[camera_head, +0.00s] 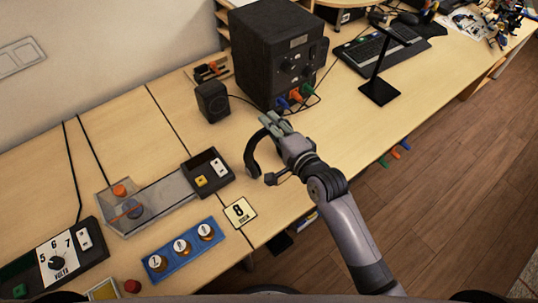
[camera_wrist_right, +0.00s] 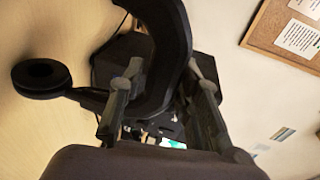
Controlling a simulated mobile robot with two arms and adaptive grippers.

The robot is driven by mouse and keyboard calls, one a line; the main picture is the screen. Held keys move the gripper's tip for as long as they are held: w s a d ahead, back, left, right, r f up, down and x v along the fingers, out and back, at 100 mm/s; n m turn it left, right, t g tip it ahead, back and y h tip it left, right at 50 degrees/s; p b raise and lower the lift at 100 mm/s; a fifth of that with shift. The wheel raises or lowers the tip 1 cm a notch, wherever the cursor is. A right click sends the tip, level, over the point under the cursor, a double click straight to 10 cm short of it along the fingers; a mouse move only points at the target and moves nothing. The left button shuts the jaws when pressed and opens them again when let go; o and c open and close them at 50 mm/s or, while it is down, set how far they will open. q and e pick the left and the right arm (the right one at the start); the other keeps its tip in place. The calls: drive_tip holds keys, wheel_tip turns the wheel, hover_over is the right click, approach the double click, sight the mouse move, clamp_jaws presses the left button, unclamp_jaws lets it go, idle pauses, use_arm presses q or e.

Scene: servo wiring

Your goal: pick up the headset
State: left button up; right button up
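The black headset (camera_head: 251,156) is at the middle of the bench, by its front edge, with its curved band bowed to the left in the head view. My right gripper (camera_head: 272,124) is at the band's upper end. In the right wrist view the band (camera_wrist_right: 168,45) passes between the two fingers (camera_wrist_right: 165,88), which sit close against both sides of it. A round black end part (camera_wrist_right: 40,76) sticks out to the left there. I cannot tell whether the headset touches the bench. Fingers hide part of the band. My left gripper is out of view.
A large black box (camera_head: 272,55) and a small black speaker (camera_head: 212,101) stand behind the headset. A black stand (camera_head: 379,90) is to the right.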

clamp_jaws()
idle(0.7)
